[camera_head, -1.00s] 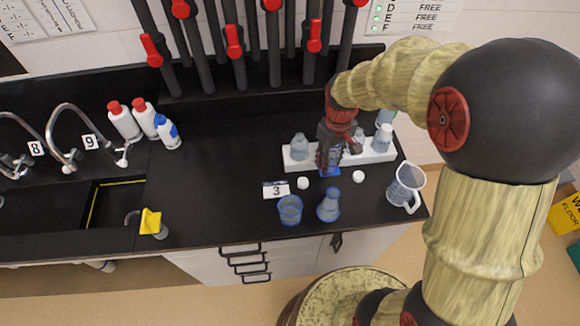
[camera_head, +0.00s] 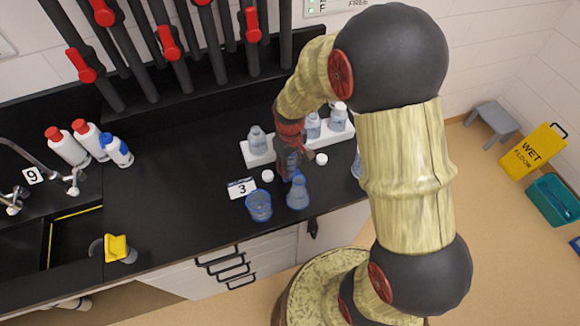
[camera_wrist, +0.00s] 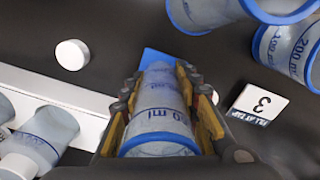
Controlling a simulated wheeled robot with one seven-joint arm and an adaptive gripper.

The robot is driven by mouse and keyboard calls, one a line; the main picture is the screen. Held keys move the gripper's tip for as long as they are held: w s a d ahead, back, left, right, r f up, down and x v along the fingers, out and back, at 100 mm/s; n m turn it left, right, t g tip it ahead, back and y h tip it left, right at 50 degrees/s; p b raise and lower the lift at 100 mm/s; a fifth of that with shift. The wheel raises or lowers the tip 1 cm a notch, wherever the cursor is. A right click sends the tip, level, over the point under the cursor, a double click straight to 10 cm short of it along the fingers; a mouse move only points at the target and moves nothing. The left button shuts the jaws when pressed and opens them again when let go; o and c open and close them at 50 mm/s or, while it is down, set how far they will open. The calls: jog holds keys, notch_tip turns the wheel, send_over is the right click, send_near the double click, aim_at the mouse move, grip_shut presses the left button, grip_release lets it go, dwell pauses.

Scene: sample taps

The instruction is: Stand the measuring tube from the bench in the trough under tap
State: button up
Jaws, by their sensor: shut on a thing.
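The measuring tube (camera_wrist: 160,110) is clear with blue print, a blue rim and a blue base. My gripper (camera_wrist: 165,100) is shut around it in the wrist view, a finger on each side. In the head view my gripper (camera_head: 291,152) is over the bench, just in front of the white rack, and partly hides the tube (camera_head: 292,163). I cannot tell whether its base touches the bench. At the left is a black trough (camera_head: 75,238) with a yellow line. A tap (camera_head: 70,180) marked 9 (camera_head: 33,175) stands behind it.
A beaker (camera_head: 259,205), a conical flask (camera_head: 298,193) and a card marked 3 (camera_head: 242,188) are close to the tube. The white rack (camera_head: 262,158) holds bottles. Three bottles (camera_head: 92,143) stand near the tap. A yellow item (camera_head: 117,248) is at the trough's right. The bench between is clear.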

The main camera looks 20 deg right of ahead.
jog(key=shift+f, duration=0.2)
jog(key=o, duration=1)
jog(key=shift+c, duration=0.2)
jog(key=shift+o, duration=0.7)
jog(key=shift+r, duration=0.1)
